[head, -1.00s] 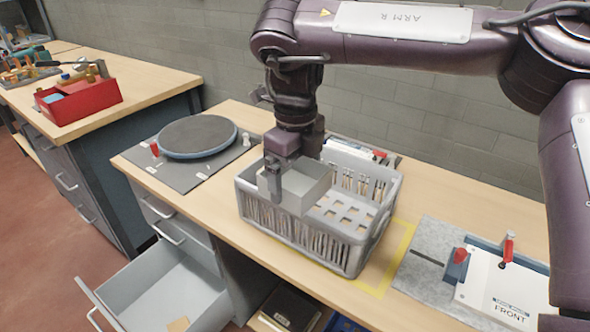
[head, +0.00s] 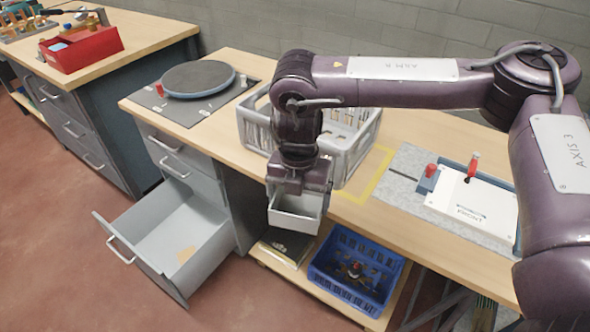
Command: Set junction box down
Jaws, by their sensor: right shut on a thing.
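The junction box (head: 295,222) is a light grey open box. My right gripper (head: 298,192) points down and is shut on it. The box hangs in front of the workbench's front edge, in front of the grey crate and above the lower shelf. The fingers are partly hidden by the wrist and the box. My left gripper is not in view.
The grey crate (head: 256,137) stands on the workbench (head: 420,130). A drawer (head: 170,238) is pulled open at the lower left. A turntable (head: 198,78) and a white-panel fixture (head: 470,208) are on the bench.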

